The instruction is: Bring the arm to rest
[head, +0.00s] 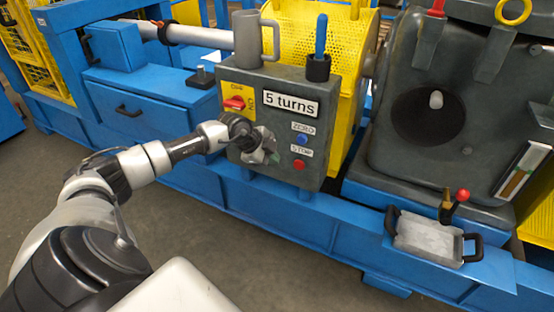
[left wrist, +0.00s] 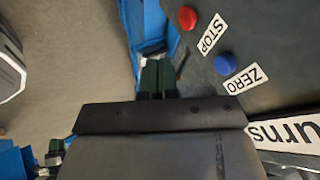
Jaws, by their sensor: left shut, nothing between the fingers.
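My left arm reaches in from the left in the head view. Its gripper (head: 270,157) is in front of the lower left of the grey control box (head: 240,82). In the left wrist view the two dark green fingers (left wrist: 157,76) are shut together with nothing between them. I cannot tell whether the fingertips touch the box. The red STOP button (head: 299,164) and blue ZERO button (head: 302,139) are to the right of the gripper. My right gripper is not in view.
The box also carries a red switch (head: 234,103) and a "5 turns" label (head: 290,103). A grey mug (head: 247,45) and a cup with a blue-handled tool (head: 318,66) stand on top. A metal tray (head: 428,240) lies at right. Grey floor (head: 240,270) is clear in front.

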